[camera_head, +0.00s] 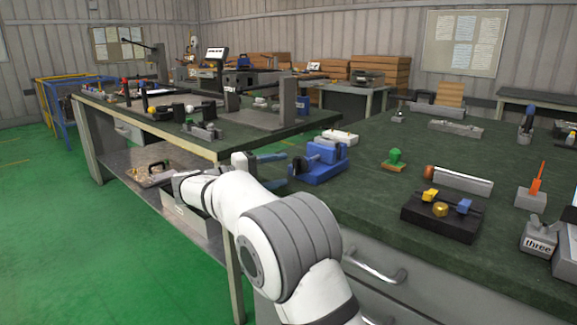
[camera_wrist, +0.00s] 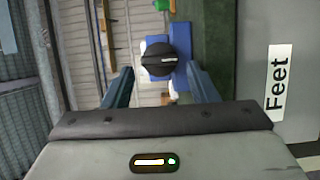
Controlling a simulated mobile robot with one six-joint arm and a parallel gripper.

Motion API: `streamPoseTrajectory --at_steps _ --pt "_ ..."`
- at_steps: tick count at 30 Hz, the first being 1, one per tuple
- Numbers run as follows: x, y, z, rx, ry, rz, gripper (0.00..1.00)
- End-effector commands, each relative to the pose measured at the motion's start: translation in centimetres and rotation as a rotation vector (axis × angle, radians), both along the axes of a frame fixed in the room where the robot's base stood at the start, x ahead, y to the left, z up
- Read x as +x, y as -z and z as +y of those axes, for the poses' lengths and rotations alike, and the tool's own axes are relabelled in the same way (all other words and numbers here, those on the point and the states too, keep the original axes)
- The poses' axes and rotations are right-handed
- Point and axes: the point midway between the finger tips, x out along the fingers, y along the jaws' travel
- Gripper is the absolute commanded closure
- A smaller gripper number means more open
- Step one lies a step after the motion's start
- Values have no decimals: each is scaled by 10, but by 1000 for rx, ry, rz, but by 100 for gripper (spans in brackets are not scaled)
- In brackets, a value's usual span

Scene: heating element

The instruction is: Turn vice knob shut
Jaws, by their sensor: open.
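The blue vice (camera_head: 322,168) stands on the green-topped bench near its left corner. The blue vice body (camera_wrist: 181,76) shows behind the knob there. My gripper (camera_head: 283,170) is at the left side of the vice, pointing at it. In the wrist view my gripper (camera_wrist: 159,69) is open, with one finger on each side of the knob and gaps between. The fingers look clear of the knob; the depth between them is hard to judge.
A black block with yellow and blue pieces (camera_head: 440,218) and a green-topped item (camera_head: 394,159) sit to the right on the bench. A white item (camera_head: 338,137) lies behind the vice. A second bench (camera_head: 210,147) stands at left. The bench drawer has a metal handle (camera_head: 375,270).

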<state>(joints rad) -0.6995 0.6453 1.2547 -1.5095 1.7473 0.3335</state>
Motion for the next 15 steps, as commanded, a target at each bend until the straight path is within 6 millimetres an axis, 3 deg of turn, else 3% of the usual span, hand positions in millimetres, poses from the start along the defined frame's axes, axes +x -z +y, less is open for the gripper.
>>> streamPoseTrajectory --at_steps 6,15 --pt "-16 -1 28 0 -1 1 47" --pt "-20 1 34 1 1 0 47"
